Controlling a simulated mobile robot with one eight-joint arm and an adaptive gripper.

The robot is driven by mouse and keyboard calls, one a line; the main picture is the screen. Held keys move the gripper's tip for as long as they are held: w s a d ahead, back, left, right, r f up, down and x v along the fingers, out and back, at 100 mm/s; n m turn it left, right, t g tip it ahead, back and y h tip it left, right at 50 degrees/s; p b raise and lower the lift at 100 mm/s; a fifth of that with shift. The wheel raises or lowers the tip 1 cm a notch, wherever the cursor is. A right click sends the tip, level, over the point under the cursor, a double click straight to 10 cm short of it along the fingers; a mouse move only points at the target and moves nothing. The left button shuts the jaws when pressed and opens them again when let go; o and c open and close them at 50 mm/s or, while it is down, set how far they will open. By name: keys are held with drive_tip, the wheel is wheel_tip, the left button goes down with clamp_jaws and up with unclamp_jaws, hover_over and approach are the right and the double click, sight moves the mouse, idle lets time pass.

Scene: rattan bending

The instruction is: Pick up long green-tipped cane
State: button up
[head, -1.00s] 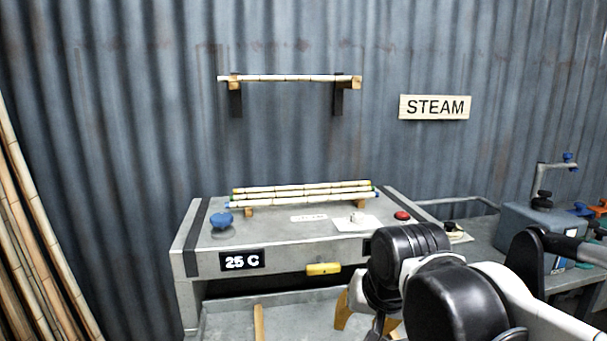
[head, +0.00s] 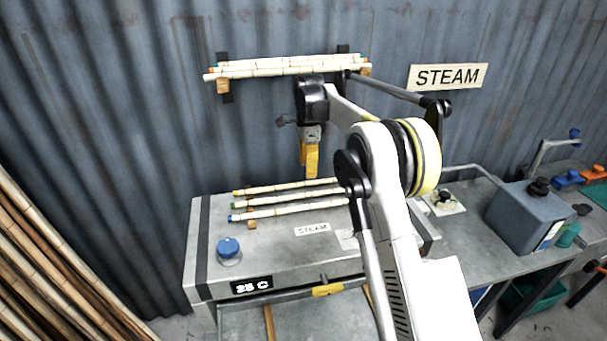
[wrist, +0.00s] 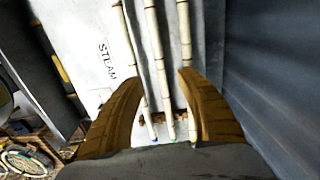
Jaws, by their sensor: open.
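Three pale bamboo canes lie side by side on wooden rests on the grey steam box (head: 280,262). The green-tipped cane (head: 290,198) is the middle one; it also shows in the wrist view (wrist: 158,60). The blue-tipped cane (head: 285,211) lies in front, and the yellow-tipped cane (head: 280,187) lies behind. My gripper (head: 309,175) is open and empty, pointing down above the canes. In the wrist view, its yellow fingers (wrist: 158,80) spread across the row; the right finger overlaps the yellow-tipped cane. My arm hides the canes' right ends in the head view.
A blue knob (head: 229,248) sits at the box's front left. Long canes (head: 50,270) lean at left.

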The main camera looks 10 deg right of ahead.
hover_over(305, 194)
drive_tip(key=f, duration=0.3)
drive_tip(key=d+f, duration=0.1)
drive_tip(key=f, duration=0.1)
drive_tip(key=shift+w+f, duration=0.2)
drive_tip(key=shift+a+f+p, duration=0.2)
drive_tip(key=shift+f+p, duration=0.2)
drive_tip(key=shift+f, duration=1)
drive_tip(key=shift+a+f+p, duration=0.2)
drive_tip(key=shift+f+p, duration=0.15)
drive_tip(key=shift+f, duration=1)
clamp_jaws()
